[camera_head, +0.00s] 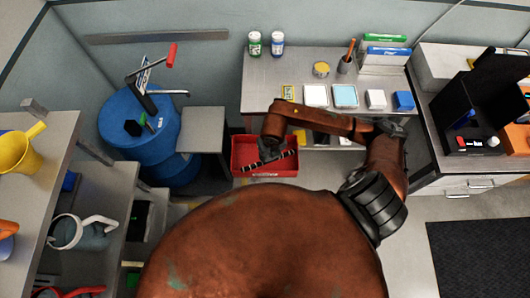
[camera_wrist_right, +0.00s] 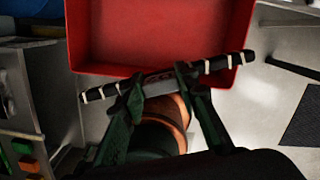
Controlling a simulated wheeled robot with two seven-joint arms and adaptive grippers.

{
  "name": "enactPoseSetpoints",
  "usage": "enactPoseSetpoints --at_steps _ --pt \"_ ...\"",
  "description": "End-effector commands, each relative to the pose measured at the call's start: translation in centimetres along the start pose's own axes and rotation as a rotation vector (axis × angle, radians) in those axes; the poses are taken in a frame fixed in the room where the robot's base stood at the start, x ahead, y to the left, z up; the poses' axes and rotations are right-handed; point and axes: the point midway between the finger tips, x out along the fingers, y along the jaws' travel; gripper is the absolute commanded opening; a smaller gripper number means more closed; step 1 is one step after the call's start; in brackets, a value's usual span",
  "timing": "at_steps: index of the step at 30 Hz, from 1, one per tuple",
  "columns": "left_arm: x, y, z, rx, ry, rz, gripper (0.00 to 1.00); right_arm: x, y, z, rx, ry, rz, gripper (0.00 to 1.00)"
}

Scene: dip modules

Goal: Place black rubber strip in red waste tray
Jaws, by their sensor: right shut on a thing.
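The black rubber strip (camera_head: 283,156), with pale bands near its ends, is held by my right gripper (camera_head: 268,151). The red waste tray (camera_head: 237,148) is open, and in the head view the strip appears over it. In the right wrist view the strip (camera_wrist_right: 217,64) lies slantwise across the near edge of the red tray (camera_wrist_right: 160,30). There the two fingers of my right gripper (camera_wrist_right: 160,84) close on the strip's middle. The gap between strip and tray floor cannot be judged. My left gripper is not in view.
A blue drum (camera_head: 125,105) stands left of the tray. A grey workbench (camera_head: 265,75) behind it carries bottles, a yellow tin (camera_head: 321,69) and small boxes. A black box (camera_head: 485,110) stands on the right counter. A dark mat (camera_head: 480,255) lies on the floor at right.

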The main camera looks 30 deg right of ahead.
Motion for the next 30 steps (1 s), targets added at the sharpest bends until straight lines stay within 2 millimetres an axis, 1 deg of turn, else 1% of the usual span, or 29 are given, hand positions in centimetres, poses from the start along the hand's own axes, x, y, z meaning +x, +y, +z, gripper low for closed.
enactPoseSetpoints --at_steps 1,3,7,11,17,18,24,30 --pt "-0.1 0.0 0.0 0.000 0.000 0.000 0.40 0.6 0.0 1.3 0.004 0.000 0.001 0.04" --pt "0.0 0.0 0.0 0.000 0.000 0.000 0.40 2.2 -0.2 2.1 0.003 0.003 0.001 0.04" --pt "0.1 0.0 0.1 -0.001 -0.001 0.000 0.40 4.7 -0.4 3.7 0.002 0.002 0.001 0.04" --pt "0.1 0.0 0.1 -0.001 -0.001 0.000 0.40 6.1 -0.5 4.6 0.000 0.000 0.002 0.04" --pt "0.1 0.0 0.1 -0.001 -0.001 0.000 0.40 7.1 -0.6 5.3 -0.001 -0.001 0.001 0.04" --pt "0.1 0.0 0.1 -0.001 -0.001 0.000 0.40 7.5 -0.6 5.4 -0.001 0.000 0.002 0.04" --pt "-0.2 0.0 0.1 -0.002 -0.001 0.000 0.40 10.0 -0.5 5.0 -0.001 0.001 0.002 0.04" --pt "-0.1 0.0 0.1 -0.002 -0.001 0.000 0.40 10.2 -0.6 5.0 -0.002 -0.001 0.001 0.04"
